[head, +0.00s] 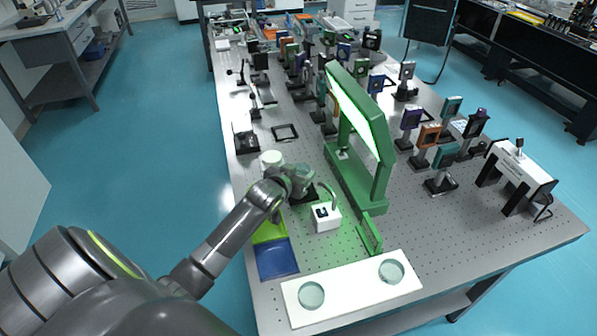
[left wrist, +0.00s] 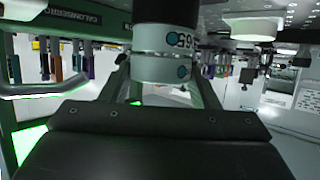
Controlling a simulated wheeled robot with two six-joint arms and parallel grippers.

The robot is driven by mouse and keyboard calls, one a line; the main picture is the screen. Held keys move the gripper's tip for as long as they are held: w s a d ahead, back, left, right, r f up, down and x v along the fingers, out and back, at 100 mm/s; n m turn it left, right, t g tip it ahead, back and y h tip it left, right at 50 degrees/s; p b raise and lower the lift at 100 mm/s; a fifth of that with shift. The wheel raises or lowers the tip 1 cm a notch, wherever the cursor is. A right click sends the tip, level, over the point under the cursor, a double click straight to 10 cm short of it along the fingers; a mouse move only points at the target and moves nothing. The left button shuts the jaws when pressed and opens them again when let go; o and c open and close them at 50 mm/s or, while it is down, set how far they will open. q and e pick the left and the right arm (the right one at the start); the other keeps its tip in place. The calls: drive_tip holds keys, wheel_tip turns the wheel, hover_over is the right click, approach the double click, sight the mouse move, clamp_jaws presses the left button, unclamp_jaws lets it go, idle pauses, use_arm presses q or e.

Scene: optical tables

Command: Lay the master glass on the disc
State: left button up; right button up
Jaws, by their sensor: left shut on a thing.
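My left gripper (head: 308,188) is above the table, between the green frame and the trays. In the left wrist view its two fingers (left wrist: 162,88) are shut on a dark and white cylinder (left wrist: 165,68) with teal dots and a printed number. In the head view I cannot make out this held thing clearly. Two round, pale green glass discs lie apart on a white board at the front: a left disc (head: 311,295) and a right disc (head: 391,271). I cannot tell which is the master glass. My right gripper is not in view.
The white board (head: 352,288) lies at the table's front. A white box (head: 326,217) stands close to my left gripper. A tall green frame with a lit panel (head: 356,112) stands behind. Several optic mounts fill the back.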

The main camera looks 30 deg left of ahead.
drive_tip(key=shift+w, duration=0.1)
use_arm(q)
drive_tip(key=shift+f, duration=0.15)
drive_tip(key=o, duration=1.1)
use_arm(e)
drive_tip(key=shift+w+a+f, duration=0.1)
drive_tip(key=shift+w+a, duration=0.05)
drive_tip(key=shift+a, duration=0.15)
use_arm(q)
drive_tip(key=shift+s, duration=0.1)
drive_tip(key=b+v, duration=0.1)
drive_tip(key=v, duration=1.1)
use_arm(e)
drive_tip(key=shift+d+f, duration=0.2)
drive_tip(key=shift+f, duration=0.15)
